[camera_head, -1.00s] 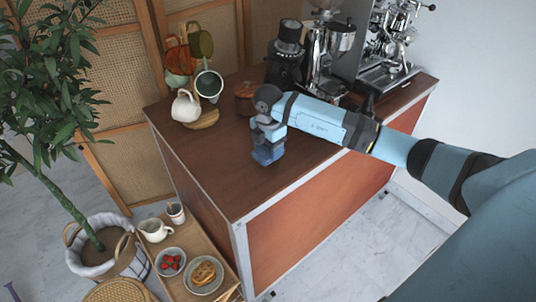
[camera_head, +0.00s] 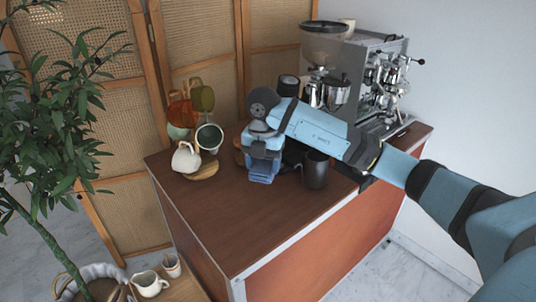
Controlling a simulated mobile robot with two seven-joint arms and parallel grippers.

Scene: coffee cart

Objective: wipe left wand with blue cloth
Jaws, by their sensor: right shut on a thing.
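My right gripper (camera_head: 262,157) points down over the cart's brown top (camera_head: 245,218), left of the coffee machine. It is shut on the folded blue cloth (camera_head: 263,173), which hangs just below the fingers. I cannot tell if the cloth touches the top. The silver espresso machine (camera_head: 362,62) stands at the back right, with its bright metal fittings facing right. The left wand is too small to tell apart among these fittings. My left gripper is out of view.
A black mug (camera_head: 315,170) stands right of the cloth under my forearm. A grinder (camera_head: 326,75) stands beside the machine. A white pitcher (camera_head: 186,158) and a cup rack (camera_head: 203,97) are at the left. The front left of the top is clear.

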